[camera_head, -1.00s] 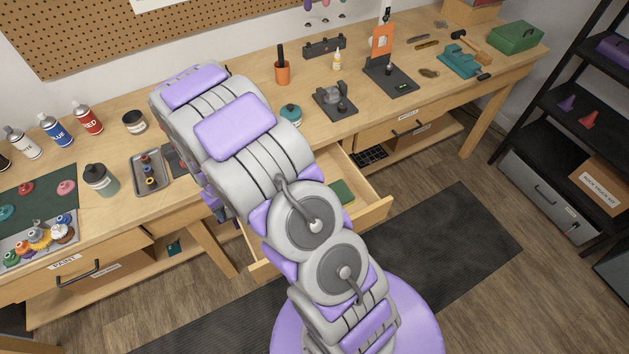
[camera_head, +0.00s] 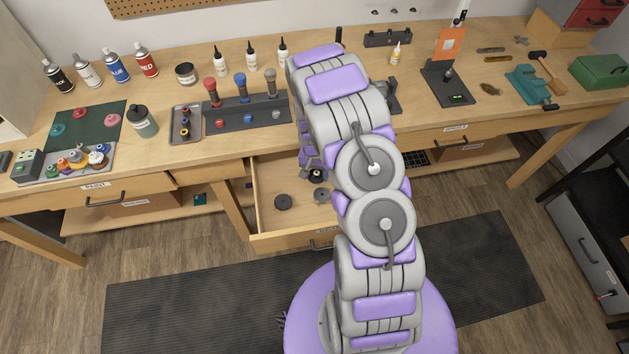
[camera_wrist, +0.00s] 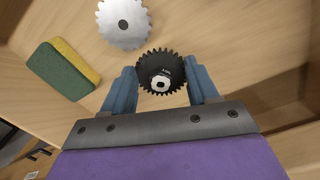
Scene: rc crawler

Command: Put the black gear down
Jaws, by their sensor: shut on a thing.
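The black gear (camera_wrist: 150,60) sits between the two blue fingers of my gripper (camera_wrist: 163,72) in the wrist view, its toothed rim and pale hub facing the camera. My gripper is shut on it. In the head view the black gear (camera_head: 317,173) shows beside my arm, over the open drawer (camera_head: 258,190). Whether it touches the drawer floor is hard to tell. A silver gear (camera_wrist: 123,22) lies just beyond it on the wooden surface.
A green and yellow sponge (camera_wrist: 62,70) lies left of the gripper in the wrist view. A dark round piece (camera_head: 283,202) and a greyish one (camera_head: 321,195) lie in the drawer. The workbench (camera_head: 210,155) stands behind, with a rack of tools (camera_head: 240,112).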

